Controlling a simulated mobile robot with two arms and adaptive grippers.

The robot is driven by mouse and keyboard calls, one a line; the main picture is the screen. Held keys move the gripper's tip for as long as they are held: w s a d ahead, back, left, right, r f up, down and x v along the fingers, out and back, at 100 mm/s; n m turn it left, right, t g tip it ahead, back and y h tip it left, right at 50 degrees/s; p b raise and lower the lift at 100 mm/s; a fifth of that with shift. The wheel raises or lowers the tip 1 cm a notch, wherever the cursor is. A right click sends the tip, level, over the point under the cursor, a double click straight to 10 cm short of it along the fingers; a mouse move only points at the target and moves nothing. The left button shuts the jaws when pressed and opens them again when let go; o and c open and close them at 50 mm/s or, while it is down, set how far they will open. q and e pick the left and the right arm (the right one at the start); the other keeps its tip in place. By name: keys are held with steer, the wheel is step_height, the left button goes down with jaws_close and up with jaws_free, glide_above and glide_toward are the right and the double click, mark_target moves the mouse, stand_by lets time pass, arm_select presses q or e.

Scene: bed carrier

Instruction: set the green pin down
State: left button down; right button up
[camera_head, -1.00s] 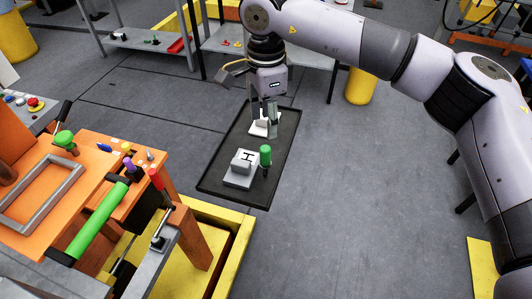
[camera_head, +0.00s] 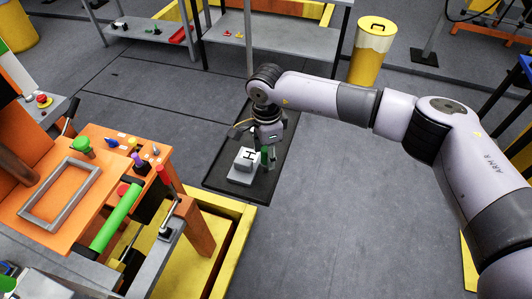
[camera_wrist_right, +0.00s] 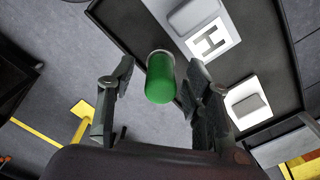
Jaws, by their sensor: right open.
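The green pin (camera_head: 264,158) stands upright on the dark tray (camera_head: 228,195), just right of a grey-white block marked H (camera_head: 244,164). My right gripper (camera_head: 268,146) is over the pin and partly hides it. In the right wrist view, the right gripper (camera_wrist_right: 160,84) is open, with the green pin (camera_wrist_right: 160,78) showing between its fingers. I cannot tell whether either finger touches it. The H-marked block (camera_wrist_right: 212,40) lies close behind the right finger. My left gripper is not in view.
A second white block (camera_wrist_right: 248,101) sits on the tray in the wrist view. An orange bench (camera_head: 55,215) with a green cylinder (camera_head: 117,216) stands left, beside a yellow-edged frame (camera_head: 235,240). The floor right of the tray is clear.

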steer(key=shift+c, duration=0.2)
jaws_close()
stand_by(0.4)
